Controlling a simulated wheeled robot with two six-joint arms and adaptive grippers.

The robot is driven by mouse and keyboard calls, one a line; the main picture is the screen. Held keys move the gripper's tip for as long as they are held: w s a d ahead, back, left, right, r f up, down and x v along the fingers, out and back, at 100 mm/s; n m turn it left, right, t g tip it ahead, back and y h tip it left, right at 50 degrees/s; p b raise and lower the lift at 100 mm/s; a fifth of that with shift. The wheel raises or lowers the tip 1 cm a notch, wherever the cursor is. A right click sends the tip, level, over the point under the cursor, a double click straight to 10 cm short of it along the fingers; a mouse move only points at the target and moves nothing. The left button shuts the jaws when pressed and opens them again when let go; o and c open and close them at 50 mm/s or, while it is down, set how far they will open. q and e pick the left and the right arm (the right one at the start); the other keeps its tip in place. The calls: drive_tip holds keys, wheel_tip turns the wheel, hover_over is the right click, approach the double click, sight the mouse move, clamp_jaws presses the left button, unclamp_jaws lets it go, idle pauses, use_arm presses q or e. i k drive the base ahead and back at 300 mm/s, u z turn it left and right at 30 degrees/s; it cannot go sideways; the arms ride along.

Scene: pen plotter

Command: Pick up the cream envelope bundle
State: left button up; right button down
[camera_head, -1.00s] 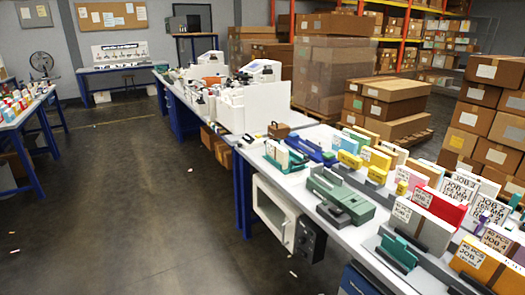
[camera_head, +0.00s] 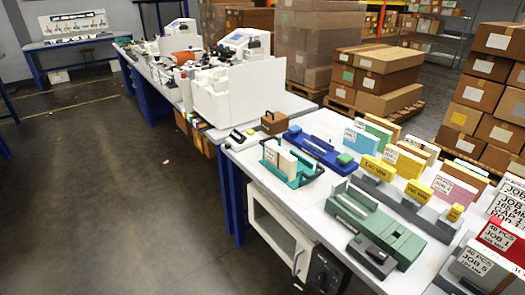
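Several paper and envelope bundles stand upright in grey racks along the right-hand table. An off-white bundle (camera_head: 285,161) stands in a teal holder (camera_head: 308,176) near the table's left edge. A pale cream-coloured bundle (camera_head: 422,149) shows partly behind a yellow bundle (camera_head: 404,161) in the back rows. I cannot tell for sure which of these is the cream envelope bundle. Neither of my grippers is in view.
A green device (camera_head: 376,222), a blue device (camera_head: 318,150) and a small brown case (camera_head: 273,122) stand on the table. A pink bundle (camera_head: 455,190) and a red bundle (camera_head: 503,238) stand at right. Stacked cartons (camera_head: 375,78) are behind.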

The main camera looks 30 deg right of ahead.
sight(287, 162)
drive_tip(key=z, duration=0.3)
drive_tip(key=i, duration=0.9)
drive_tip(key=z, duration=0.7)
